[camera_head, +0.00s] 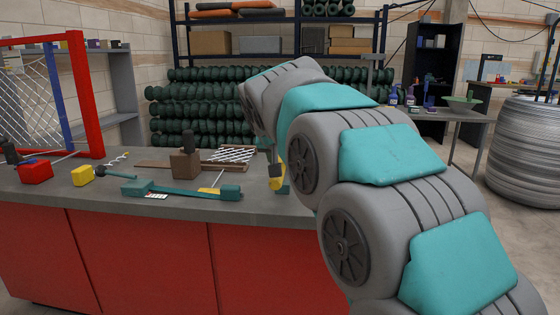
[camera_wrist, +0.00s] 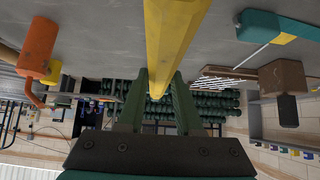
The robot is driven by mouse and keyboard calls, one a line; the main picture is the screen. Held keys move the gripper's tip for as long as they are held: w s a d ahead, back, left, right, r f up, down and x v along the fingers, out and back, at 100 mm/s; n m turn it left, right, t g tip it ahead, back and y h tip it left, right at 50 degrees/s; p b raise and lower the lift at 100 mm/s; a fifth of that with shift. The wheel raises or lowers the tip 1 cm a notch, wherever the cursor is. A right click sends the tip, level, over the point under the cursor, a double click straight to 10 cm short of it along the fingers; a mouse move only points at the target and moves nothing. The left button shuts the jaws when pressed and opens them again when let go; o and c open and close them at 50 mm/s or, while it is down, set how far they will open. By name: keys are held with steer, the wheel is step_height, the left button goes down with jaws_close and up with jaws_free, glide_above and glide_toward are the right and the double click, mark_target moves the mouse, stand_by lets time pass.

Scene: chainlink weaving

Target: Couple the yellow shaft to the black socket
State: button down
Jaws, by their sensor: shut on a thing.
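The yellow shaft (camera_wrist: 172,40) is a long faceted bar in the wrist view. It runs from the top edge down between the two green fingers of my gripper (camera_wrist: 160,85), which is shut on it. In the head view, a yellow piece (camera_head: 277,177) shows beside my arm, over the right part of the counter; my gripper there is mostly hidden by the arm. I cannot make out the black socket for certain in either view. The far end of the shaft is out of the wrist frame.
An orange cylinder with a bent pipe (camera_wrist: 38,48) shows in the wrist view.

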steer(key=shift+b+x, duration=0.4)
steer(key=shift+x, duration=2.7)
steer(key=shift+w+r, duration=0.15)
steer(key=shift+f+b, duration=0.4)
steer(key=shift+f, duration=0.1)
steer(key=shift+w+p, duration=1.1)
steer(key=shift+w, duration=1.2)
steer(key=c, duration=0.5)
jaws_free()
steer(key=shift+b+v, duration=0.35)
steer(key=shift+v, duration=3.5)
